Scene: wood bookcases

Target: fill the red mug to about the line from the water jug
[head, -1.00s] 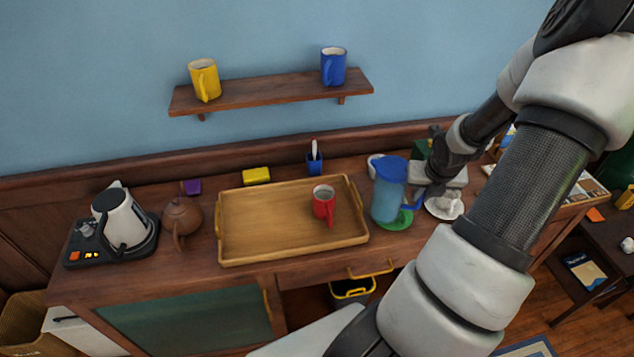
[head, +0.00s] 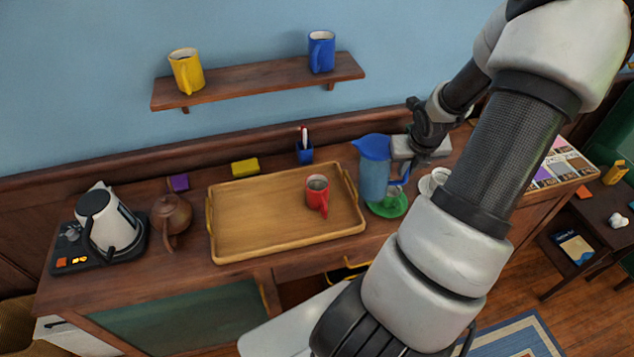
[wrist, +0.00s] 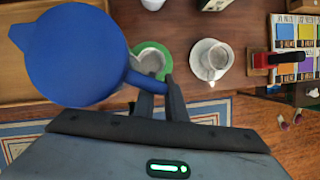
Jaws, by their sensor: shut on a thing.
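The red mug (head: 317,196) stands upright on the right part of the wooden tray (head: 228,244). A dark surface shows inside it; I cannot read a line or its level from here. The water jug (head: 373,178), translucent blue with a solid blue top, is right of the tray, tilted slightly at most. My gripper (head: 408,165) is at the jug's right side, shut on its handle. In the wrist view the jug's blue top (wrist: 75,55) fills the upper left, and the gripper fingers (wrist: 160,100) close on the handle. I cannot tell whether the jug touches the counter.
Right of the jug are a green saucer with a cup (head: 390,203) and a white cup and saucer (head: 432,182). A teapot (head: 171,220) and kettle (head: 105,225) stand left of the tray. A shelf (head: 258,84) with yellow and blue mugs hangs above. The tray's left part is bare.

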